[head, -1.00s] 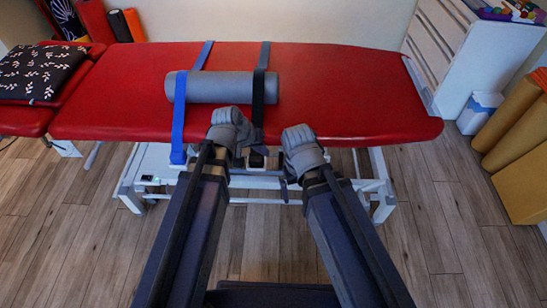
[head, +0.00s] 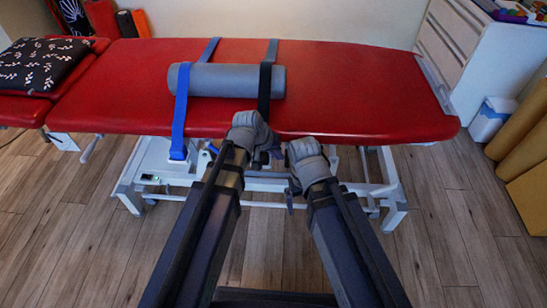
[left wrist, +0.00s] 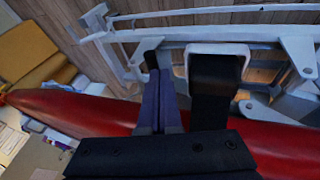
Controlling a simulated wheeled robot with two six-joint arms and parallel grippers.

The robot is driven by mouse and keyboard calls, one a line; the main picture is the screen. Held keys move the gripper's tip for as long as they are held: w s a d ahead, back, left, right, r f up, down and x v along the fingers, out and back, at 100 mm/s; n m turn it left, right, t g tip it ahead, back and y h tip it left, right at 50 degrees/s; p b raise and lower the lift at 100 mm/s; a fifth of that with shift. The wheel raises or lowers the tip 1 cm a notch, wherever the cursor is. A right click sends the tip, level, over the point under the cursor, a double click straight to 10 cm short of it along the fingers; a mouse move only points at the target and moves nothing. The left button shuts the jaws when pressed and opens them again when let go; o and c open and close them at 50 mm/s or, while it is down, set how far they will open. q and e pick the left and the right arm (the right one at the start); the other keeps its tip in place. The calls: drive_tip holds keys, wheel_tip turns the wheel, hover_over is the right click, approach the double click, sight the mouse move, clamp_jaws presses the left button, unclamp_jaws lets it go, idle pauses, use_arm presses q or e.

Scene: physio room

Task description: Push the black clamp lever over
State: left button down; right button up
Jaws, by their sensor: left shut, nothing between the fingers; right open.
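A black strap (head: 265,95) runs over the grey roll (head: 222,81) and down the couch's near edge. In the left wrist view the strap (left wrist: 211,112) meets a white frame with a black plate, which looks like the clamp lever (left wrist: 215,67). My left gripper (head: 252,132) is at the couch's near edge by this strap; its shut, empty fingers (left wrist: 157,85) are beside the black plate, with a small gap visible. In the head view my left wrist partly hides the clamp. My right gripper (head: 307,162) is lower and to the right, open, its fingers mostly hidden.
The red couch (head: 370,85) stands on a white frame (head: 385,190). A blue strap (head: 181,115) hangs to the left of my left gripper. A patterned black cushion (head: 45,65) lies at the far left. Yellow blocks (head: 530,150) stand at the right. The wooden floor in front is clear.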

use_arm(q)
drive_tip(key=shift+w+d+f, duration=0.25)
drive_tip(key=shift+f, duration=0.35)
use_arm(e)
drive_tip(key=shift+f, duration=0.6)
use_arm(q)
drive_tip(key=shift+s+d+n+t+y, duration=0.2)
drive_tip(key=shift+d+n+t+y, duration=0.1)
drive_tip(key=shift+d+n, duration=0.4)
use_arm(e)
drive_tip(key=shift+d, duration=0.15)
